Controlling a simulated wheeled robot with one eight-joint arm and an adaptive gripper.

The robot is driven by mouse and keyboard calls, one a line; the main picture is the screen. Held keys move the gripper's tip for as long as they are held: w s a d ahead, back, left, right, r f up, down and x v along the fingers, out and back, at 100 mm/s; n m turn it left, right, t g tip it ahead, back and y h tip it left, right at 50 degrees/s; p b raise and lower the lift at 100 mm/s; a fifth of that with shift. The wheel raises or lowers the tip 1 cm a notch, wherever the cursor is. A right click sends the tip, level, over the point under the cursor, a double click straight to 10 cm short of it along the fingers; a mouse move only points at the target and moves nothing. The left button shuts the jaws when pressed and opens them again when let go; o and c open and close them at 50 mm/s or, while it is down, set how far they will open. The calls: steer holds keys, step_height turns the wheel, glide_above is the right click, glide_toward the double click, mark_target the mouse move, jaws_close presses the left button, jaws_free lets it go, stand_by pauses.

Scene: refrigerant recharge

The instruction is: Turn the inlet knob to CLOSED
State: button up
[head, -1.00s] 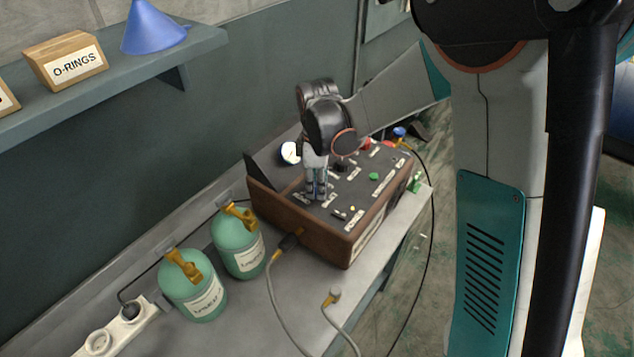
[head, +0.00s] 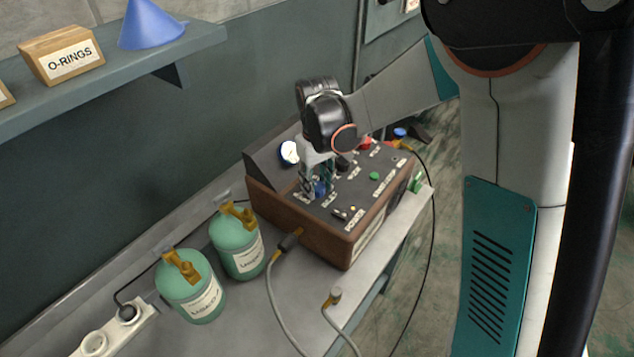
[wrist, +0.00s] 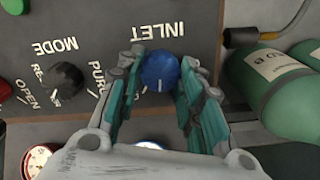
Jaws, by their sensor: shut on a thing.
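The inlet knob (wrist: 159,70) is round and blue with a white pointer line, beside an upside-down INLET label in the wrist view. The line points toward the bottom of that picture. In the head view the blue knob (head: 320,188) shows low between my fingers, on the top panel of the brown-sided machine (head: 300,227). My gripper (wrist: 162,84) has one finger on each side of the knob and is shut on it; it also shows in the head view (head: 317,189). The fingers hide the knob's position marks.
A black MODE knob (wrist: 65,80) sits left of the inlet knob in the wrist view. A gauge (head: 289,152) stands behind the panel. Two green cylinders (head: 189,289) (head: 237,246) and hoses (head: 275,300) are at the machine's left and front.

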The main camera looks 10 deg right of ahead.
mark_target(318, 185)
steer(key=m, duration=0.3)
steer(key=shift+m, duration=2.2)
steer(key=o, duration=1.1)
steer(key=shift+c, duration=0.2)
step_height(318, 185, up, 12)
steer(key=shift+d, duration=0.1)
